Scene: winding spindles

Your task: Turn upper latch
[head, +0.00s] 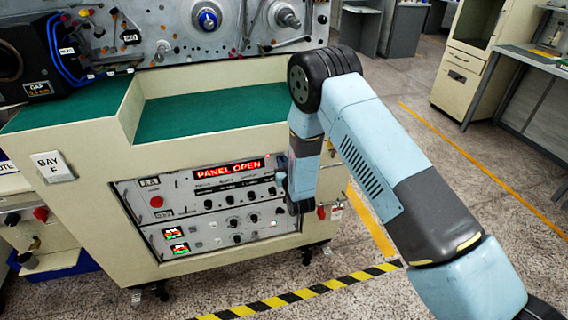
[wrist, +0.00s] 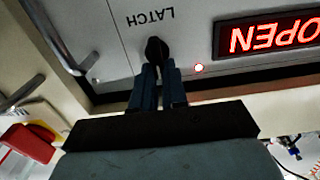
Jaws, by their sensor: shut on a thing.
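The upper latch is a small black knob (wrist: 155,50) on the grey panel beside the printed word LATCH (wrist: 151,17), which appears upside down in the wrist view. My gripper (wrist: 158,78) is shut on this knob, with its two blue-grey fingers close together at its sides. The knob's far end shows past the fingertips; its gripped part is hidden. In the head view my arm's end hides the latch at the right edge of the control panel (head: 185,218). A lit red display (head: 229,169) there reads PANEL OPEN; part of it shows in the wrist view (wrist: 272,35).
A metal handle (wrist: 50,38) stands out from the panel nearby. A red part (wrist: 28,143) is at the wrist view's lower left. The green-topped ledge (head: 205,115) lies above the panel. Open floor lies to the right.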

